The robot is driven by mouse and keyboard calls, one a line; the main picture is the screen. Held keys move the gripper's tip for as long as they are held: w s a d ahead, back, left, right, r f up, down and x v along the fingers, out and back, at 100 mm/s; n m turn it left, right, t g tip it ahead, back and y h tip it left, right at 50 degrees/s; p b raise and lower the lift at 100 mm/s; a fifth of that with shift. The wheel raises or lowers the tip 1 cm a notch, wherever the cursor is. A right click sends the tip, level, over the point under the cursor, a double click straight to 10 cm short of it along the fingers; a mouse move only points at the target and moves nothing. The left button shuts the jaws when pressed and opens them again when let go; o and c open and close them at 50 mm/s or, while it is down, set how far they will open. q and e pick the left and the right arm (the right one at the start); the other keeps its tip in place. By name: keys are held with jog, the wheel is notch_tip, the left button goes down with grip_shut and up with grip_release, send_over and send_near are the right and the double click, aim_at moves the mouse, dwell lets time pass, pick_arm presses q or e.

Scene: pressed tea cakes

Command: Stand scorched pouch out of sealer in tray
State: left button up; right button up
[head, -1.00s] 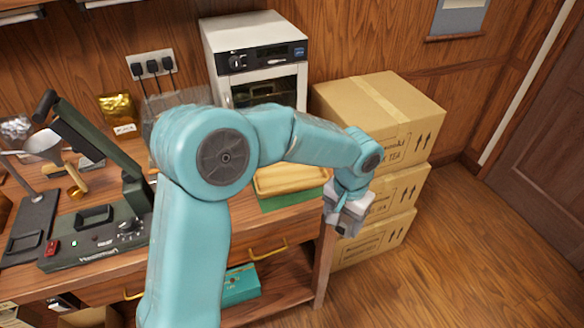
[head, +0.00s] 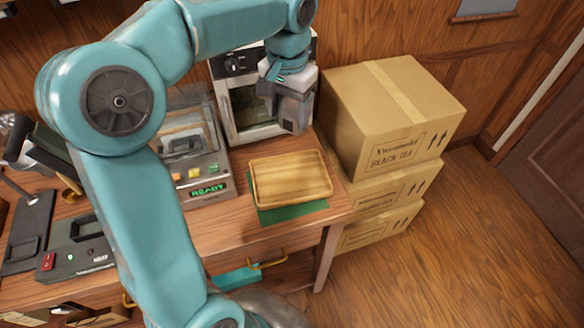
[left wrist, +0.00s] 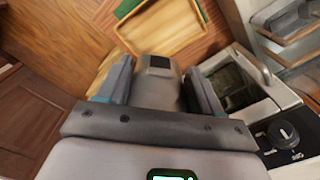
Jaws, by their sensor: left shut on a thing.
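My left gripper (head: 290,110) is in the air behind the wooden tray, in front of the white oven. It is shut on a grey thing, which appears to be the scorched pouch (left wrist: 156,88); a small dark patch shows on it between the fingers in the left wrist view. Any scorch mark is too small to make out. The wooden tray (head: 290,178) lies empty on a green mat and also shows in the left wrist view (left wrist: 165,28). A sealer with a clear lid (head: 190,140) and a lit READY display stands left of the tray. My right gripper is not in view.
The white oven (head: 240,110) stands behind the tray. Stacked cartons (head: 390,125) rise close to the right of the table (head: 250,235). Another hand-lever device (head: 75,255) sits at the left, partly behind my arm. Floor (head: 460,250) is open at the right.

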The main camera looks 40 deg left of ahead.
pick_arm(q)
jog(key=f, duration=1.9)
jog(key=shift+s+a+p, duration=0.2)
jog(key=shift+a+p, duration=0.05)
jog(key=shift+p, duration=0.05)
jog(key=shift+w+a+f, duration=0.1)
jog(key=shift+w+f, duration=0.05)
jog(key=shift+f, duration=0.15)
jog(key=shift+f, duration=0.15)
jog(key=o, duration=1)
